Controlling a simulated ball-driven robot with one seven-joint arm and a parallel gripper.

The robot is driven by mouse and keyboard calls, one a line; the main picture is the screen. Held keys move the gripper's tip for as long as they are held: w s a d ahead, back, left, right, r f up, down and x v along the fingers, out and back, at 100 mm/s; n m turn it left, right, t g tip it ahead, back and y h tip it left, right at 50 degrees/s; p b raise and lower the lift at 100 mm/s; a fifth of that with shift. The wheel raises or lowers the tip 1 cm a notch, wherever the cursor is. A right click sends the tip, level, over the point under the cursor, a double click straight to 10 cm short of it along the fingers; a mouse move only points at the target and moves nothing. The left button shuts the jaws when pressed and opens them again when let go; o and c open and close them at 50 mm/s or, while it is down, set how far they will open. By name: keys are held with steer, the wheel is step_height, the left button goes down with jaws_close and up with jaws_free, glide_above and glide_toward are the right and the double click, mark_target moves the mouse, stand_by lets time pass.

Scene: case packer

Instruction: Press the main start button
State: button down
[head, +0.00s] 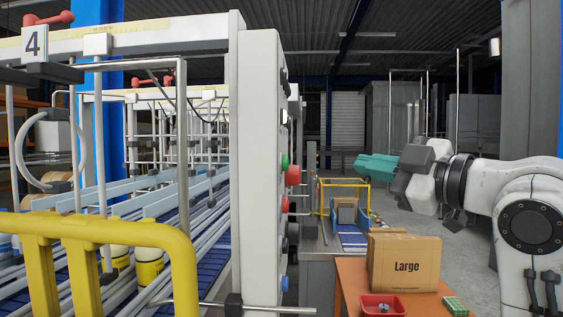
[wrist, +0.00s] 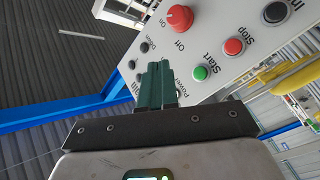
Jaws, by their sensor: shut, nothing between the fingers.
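The control panel (head: 260,150) stands in the middle of the head view, seen nearly edge-on. Its green button (head: 285,161) and a red one (head: 293,175) stick out on the right side. In the wrist view the green button (wrist: 201,73) is labelled Start, beside the red Stop button (wrist: 233,47). My gripper (head: 361,164) has teal fingers, shut and empty, pointing left at the panel with a clear gap.
A red Off knob (wrist: 180,18) and a black button (wrist: 277,11) are also on the panel. A box marked Large (head: 404,263) and a red tray (head: 382,305) stand on an orange table below my arm. A yellow rail (head: 110,232) is at front left.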

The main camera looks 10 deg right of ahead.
mark_target(285, 163)
stand_by(0.3)
steer(key=w+a, duration=0.2)
steer(key=a, duration=0.6)
steer(key=shift+w+a, duration=0.2)
steer(key=shift+w, duration=0.2)
steer(key=shift+a, duration=0.15)
stand_by(1.8)
steer(key=shift+w+a, duration=0.1)
steer(key=shift+a, duration=0.15)
